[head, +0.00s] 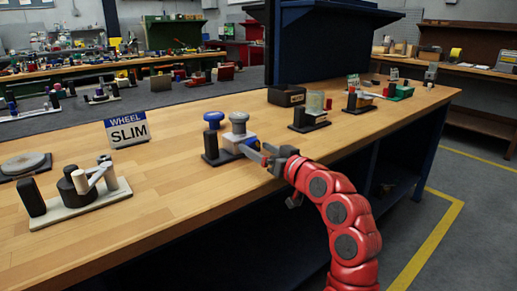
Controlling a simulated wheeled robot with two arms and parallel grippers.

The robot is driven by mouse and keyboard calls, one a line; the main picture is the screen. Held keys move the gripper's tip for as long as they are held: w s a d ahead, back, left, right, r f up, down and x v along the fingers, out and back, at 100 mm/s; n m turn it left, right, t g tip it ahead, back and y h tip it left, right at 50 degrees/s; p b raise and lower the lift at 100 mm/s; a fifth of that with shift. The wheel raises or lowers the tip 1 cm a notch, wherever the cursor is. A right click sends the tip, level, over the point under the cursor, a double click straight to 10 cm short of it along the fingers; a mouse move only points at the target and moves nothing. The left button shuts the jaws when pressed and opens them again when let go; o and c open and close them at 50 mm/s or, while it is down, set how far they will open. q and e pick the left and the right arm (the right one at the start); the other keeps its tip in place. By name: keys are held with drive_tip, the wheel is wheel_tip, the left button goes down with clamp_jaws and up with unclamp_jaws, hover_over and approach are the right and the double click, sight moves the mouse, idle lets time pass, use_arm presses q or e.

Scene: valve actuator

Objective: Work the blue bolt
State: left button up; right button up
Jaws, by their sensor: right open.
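A blue round-headed piece (213,117), which looks like the blue bolt, stands upright on a dark base (217,158) on the wooden bench. A grey round-headed piece (238,119) stands just right of it, above a white and blue block. My right gripper (256,152) is open at the right side of this fixture, with its fingers pointing left toward the block. The fingertips are close to the block; I cannot tell whether they touch it. The lower part of the blue piece is partly hidden. My left gripper is not in view.
A white-based fixture (80,205) with dark and white cylinders sits at the front left. Another small fixture (309,120) and a dark box (286,96) stand to the right.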

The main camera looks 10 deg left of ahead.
drive_tip(key=p+v, duration=0.2)
drive_tip(key=v, duration=1.5)
drive_tip(key=shift+p, duration=0.4)
